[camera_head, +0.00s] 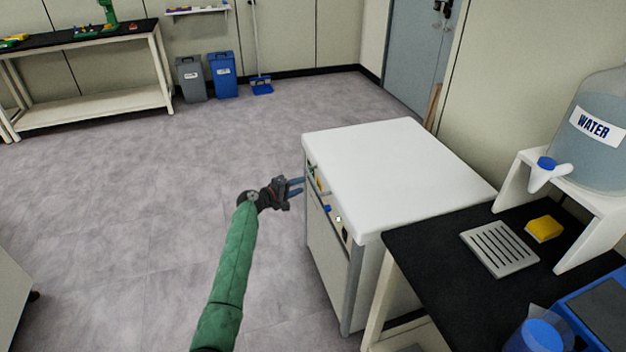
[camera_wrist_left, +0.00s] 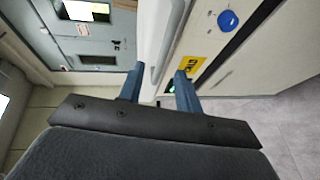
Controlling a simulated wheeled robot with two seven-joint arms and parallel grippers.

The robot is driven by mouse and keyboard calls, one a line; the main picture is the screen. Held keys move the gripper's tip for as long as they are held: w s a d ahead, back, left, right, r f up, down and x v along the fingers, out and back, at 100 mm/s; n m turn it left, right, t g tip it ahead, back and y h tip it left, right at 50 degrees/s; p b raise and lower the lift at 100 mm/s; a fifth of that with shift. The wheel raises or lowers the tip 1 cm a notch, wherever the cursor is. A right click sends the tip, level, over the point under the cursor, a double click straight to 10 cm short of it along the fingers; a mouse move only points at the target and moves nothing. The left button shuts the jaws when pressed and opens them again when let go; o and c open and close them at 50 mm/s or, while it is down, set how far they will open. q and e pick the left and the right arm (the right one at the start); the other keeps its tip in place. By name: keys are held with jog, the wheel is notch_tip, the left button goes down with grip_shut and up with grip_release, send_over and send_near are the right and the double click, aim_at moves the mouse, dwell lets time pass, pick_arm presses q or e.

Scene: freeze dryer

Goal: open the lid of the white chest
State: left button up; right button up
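The white chest (camera_head: 328,262) stands in the middle right of the head view. Its thick white lid (camera_head: 395,170) lies flat and closed on top. My left gripper (camera_head: 299,187) is at the chest's left side, near the lid's edge, with its blue fingers apart and empty. In the left wrist view my left gripper (camera_wrist_left: 157,78) shows its two fingers spread, with the lid's rim (camera_wrist_left: 160,40) running between them in the picture. I cannot tell whether the fingers touch the lid. My right gripper is not in view.
A black-topped table (camera_head: 440,262) adjoins the chest, bearing a grey drip grate (camera_head: 500,248), a yellow sponge (camera_head: 544,229) and a water jug (camera_head: 597,130) on a white stand. The chest's panel has a blue button (camera_wrist_left: 228,20). Floor left of the chest is clear.

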aim_at(313, 180)
pick_arm(q)
jog(key=shift+f+p+x, duration=0.1)
jog(key=shift+p+x, duration=0.15)
jog(key=shift+x, duration=1.7)
jog(key=shift+f+p+x, duration=0.15)
jog(key=shift+p+x, duration=0.05)
jog(key=shift+x, duration=1.75)
jog(key=shift+c, duration=0.4)
grip_shut()
